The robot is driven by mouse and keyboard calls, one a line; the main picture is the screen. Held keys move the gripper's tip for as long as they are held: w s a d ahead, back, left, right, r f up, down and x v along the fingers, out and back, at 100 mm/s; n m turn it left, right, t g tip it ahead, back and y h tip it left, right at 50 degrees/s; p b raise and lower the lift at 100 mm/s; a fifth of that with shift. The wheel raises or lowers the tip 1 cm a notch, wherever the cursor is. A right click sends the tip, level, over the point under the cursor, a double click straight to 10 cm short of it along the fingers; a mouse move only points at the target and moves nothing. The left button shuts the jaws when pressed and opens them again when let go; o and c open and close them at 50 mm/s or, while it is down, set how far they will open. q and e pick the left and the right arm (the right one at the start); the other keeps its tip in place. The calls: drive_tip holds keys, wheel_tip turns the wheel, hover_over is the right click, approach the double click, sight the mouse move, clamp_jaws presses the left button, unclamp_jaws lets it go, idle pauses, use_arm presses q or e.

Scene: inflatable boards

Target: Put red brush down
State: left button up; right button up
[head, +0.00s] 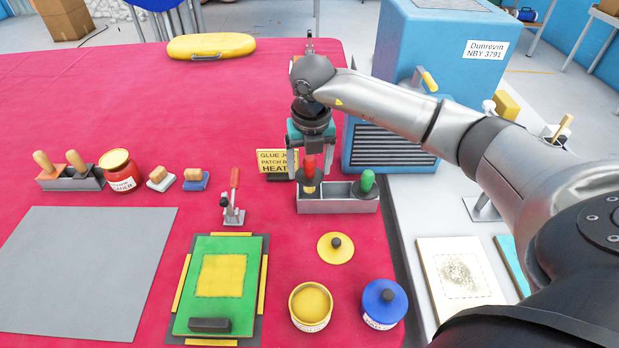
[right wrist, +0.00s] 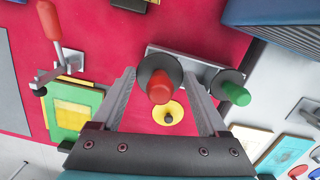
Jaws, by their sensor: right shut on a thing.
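The red brush (head: 309,166) stands upright, handle up, at the left compartment of the grey two-part holder (head: 338,206). My right gripper (head: 310,177) points down over that compartment and is shut on the red brush. In the right wrist view the red handle (right wrist: 160,88) shows between the two fingers, with a dark round collar behind it. The brush's lower end is hidden, so I cannot tell whether it touches the holder floor. The green brush (head: 367,181) stands in the right compartment, close beside the right finger. My left gripper is not in view.
A blue heater box (head: 390,150) stands right behind the holder, with a yellow sign (head: 275,162) to the left. A red-handled clamp (head: 234,200), yellow lid (head: 336,248), yellow pot (head: 311,305) and blue pot (head: 384,304) are nearby.

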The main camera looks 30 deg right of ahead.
sight(310, 176)
wheel_tip(310, 176, down, 4)
drive_tip(key=shift+r, duration=0.25)
drive_tip(key=shift+f+b, duration=0.45)
drive_tip(key=shift+b, duration=0.1)
drive_tip(key=o, duration=1.1)
